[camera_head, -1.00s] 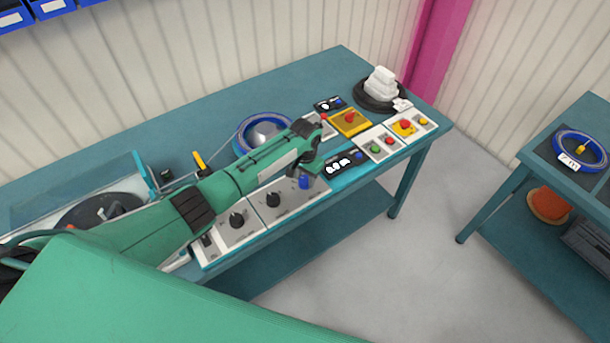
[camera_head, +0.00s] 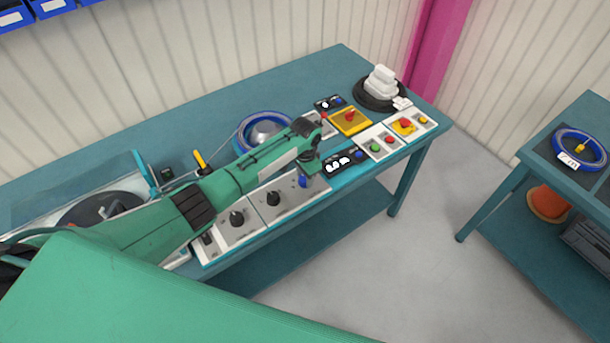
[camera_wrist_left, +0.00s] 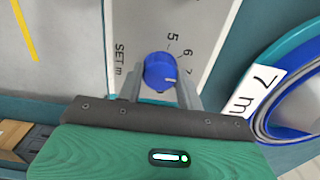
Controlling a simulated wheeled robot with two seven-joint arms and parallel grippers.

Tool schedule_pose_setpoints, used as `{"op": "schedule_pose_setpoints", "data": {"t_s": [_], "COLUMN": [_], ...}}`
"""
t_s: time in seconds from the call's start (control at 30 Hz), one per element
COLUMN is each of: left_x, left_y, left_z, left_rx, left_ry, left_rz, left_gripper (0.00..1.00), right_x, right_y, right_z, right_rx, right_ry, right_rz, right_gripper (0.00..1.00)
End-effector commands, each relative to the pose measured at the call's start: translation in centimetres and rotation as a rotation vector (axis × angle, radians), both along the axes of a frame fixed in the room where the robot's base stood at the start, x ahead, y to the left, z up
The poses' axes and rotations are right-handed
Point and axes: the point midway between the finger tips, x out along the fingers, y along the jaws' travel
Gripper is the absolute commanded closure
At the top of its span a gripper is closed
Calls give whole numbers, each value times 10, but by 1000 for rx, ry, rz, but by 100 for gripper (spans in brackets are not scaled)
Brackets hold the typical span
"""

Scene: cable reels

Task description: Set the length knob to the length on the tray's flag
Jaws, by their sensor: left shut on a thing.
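My left gripper (camera_head: 304,178) points down over the control panel on the bench. In the left wrist view it (camera_wrist_left: 160,88) is shut on the blue length knob (camera_wrist_left: 160,70), one finger on each side. The knob also shows under the gripper in the head view (camera_head: 302,182). The digits 5, 6 and 7 show on the scale, beside "SET m". The exact mark it meets is unclear. The tray (camera_head: 543,148) on the right table has a white flag (camera_head: 568,159) that seems to read 7 m. My right gripper is out of view.
Black knobs (camera_head: 237,218) sit left along the panel. A dark display (camera_head: 345,162), colored buttons and a yellow switch box (camera_head: 351,121) lie right. A blue ring (camera_head: 262,128) is behind my arm. A "7 m" label (camera_wrist_left: 258,88) shows in the wrist view.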

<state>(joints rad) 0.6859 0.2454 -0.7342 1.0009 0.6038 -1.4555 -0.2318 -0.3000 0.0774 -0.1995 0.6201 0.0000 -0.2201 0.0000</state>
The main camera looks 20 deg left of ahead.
Motion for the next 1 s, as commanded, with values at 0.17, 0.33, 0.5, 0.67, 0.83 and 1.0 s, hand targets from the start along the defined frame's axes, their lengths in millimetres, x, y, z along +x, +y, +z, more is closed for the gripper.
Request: {"op": "schedule_pose_setpoints", "data": {"t_s": [0.17, 0.33, 0.5, 0.67, 0.83, 1.0], "left_x": [0, 0, 0, 1, 1, 2], "left_y": [0, 0, 0, 0, 0, 0], "left_z": [0, 0, 0, 6, 30, 69], "left_rx": [-1, -1, -1, -1, -1, -2], "left_ry": [-1, -1, -1, -2, -4, -6], "left_rz": [1, 1, 1, 2, 0, 1], "left_gripper": [60, 42, 42, 42, 42, 42], "right_x": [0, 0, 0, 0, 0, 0], "right_y": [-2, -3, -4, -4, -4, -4], "right_z": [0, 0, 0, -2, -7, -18], "right_rx": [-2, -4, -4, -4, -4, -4], "right_ry": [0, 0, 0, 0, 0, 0], "right_rz": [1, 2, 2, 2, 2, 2], "right_gripper": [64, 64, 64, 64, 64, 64]}}
